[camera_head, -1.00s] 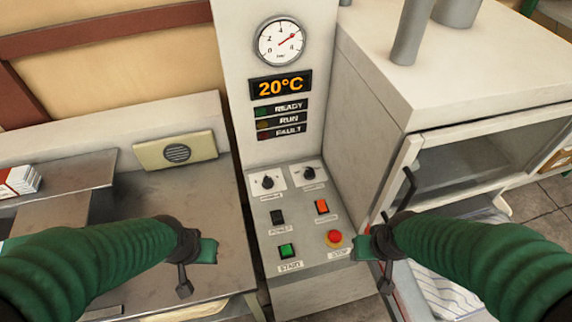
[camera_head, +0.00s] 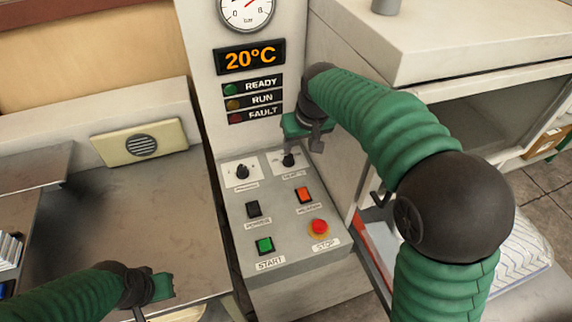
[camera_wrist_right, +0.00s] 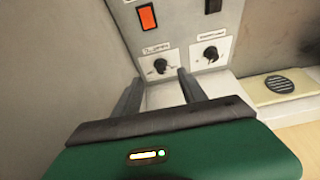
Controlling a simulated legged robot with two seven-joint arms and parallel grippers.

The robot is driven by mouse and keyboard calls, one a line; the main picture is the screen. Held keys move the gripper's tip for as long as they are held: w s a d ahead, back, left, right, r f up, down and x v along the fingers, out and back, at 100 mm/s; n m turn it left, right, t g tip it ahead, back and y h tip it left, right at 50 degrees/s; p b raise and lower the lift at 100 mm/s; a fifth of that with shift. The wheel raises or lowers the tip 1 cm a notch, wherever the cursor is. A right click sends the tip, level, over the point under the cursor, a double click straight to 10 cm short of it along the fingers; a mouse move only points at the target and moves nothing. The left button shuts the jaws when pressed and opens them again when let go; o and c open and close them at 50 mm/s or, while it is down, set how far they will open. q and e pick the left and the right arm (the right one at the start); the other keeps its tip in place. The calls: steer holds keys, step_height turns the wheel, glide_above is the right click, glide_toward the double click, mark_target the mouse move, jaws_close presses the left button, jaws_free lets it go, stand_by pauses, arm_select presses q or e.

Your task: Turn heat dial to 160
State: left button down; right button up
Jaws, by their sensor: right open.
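The control panel (camera_head: 275,215) carries two black dials on white plates. The right-hand dial (camera_head: 289,160), beside the column and above the orange switch, is partly covered by my right gripper (camera_head: 301,147) in the head view. In the right wrist view this dial (camera_wrist_right: 160,66) lies just beyond and between the open, empty fingers of my right gripper (camera_wrist_right: 160,80), apart from them. Its small label is too blurred to read surely. The left-hand dial (camera_head: 242,171) also shows in the wrist view (camera_wrist_right: 210,54). My left gripper (camera_head: 150,296) is low at the left; its fingers are unclear.
The display (camera_head: 249,57) reads 20°C, above the READY, RUN and FAULT lamps. A black switch (camera_head: 253,209), orange switch (camera_head: 303,195), green START button (camera_head: 265,245) and red STOP button (camera_head: 319,227) sit below the dials. A white cabinet (camera_head: 430,45) stands right.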

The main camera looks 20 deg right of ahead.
arm_select(q)
steer(key=x, duration=0.1)
steer(key=b+x, duration=0.1)
steer(key=x, duration=0.1)
steer(key=shift+s+d+f+b, duration=0.1)
steer(key=shift+s+b, duration=0.2)
arm_select(e)
steer(key=w, duration=0.3)
arm_select(q)
steer(key=shift+d, duration=0.15)
steer(key=shift+f+b, duration=0.65)
steer(key=shift+b, duration=0.05)
arm_select(e)
glide_toward(289, 156)
steer(key=x, duration=0.8)
steer(key=shift+w+f, duration=0.1)
steer(key=shift+f, duration=0.1)
arm_select(q)
steer(key=shift+d, duration=0.15)
arm_select(e)
steer(key=shift+w+d+f, duration=0.1)
steer(key=shift+f, duration=0.15)
steer(key=c, duration=0.5)
jaws_close()
